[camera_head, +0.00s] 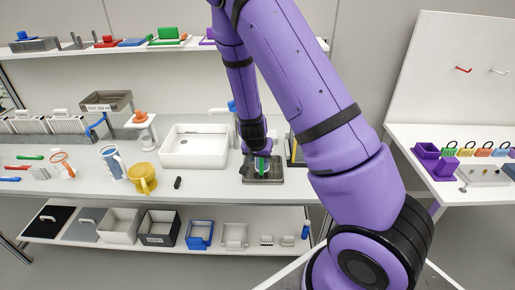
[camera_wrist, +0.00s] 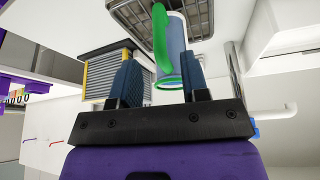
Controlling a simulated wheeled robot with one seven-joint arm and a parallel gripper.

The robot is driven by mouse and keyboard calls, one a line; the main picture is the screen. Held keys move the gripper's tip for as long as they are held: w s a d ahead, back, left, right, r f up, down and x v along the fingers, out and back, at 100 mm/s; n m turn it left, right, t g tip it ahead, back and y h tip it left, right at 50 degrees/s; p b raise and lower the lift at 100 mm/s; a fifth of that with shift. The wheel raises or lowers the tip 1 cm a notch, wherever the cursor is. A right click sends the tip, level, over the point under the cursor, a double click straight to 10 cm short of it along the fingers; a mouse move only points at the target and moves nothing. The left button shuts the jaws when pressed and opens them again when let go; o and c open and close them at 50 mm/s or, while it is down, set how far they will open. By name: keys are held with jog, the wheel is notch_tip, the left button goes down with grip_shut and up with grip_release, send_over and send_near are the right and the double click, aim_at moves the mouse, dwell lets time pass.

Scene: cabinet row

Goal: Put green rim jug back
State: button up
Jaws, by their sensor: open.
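The jug with the green rim shows in the wrist view as a grey-blue cylinder (camera_wrist: 177,42) with a green handle and a green rim. In the head view only a little of the jug (camera_head: 263,167) shows, mostly green, below my gripper (camera_head: 259,158). A grey tray (camera_head: 275,180) lies under the jug on the counter. The tray also shows in the wrist view (camera_wrist: 208,12), at the far end of the jug. My gripper (camera_wrist: 158,68) is open, with its two blue fingers on either side of the jug's rim end. I cannot tell whether a finger touches it.
A white sink (camera_head: 194,147) with a tap is left of the tray. A dark and yellow box (camera_head: 294,150) stands close on its right, partly behind my arm. A yellow jug (camera_head: 143,178) and a blue-white jug (camera_head: 113,163) stand farther left. Shelves lie above and below.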

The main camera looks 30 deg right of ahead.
jog(key=s+a+r+n+t+y, duration=0.1)
jog(key=s+a+r+n+y, duration=0.3)
jog(key=r, duration=0.9)
jog(key=s+a+r+y, duration=0.1)
jog(key=s+a+r, duration=0.45)
jog(key=r, duration=0.65)
jog(key=s+r+n, duration=0.2)
jog(key=s+r, duration=0.4)
jog(key=s, duration=0.3)
jog(key=s+r+n+t+h, duration=0.1)
jog(key=s+r+n, duration=0.2)
jog(key=s+r, duration=0.3)
jog(key=shift+s+a+r, duration=0.2)
jog(key=shift+s+a, duration=0.05)
jog(key=shift+s, duration=1.45)
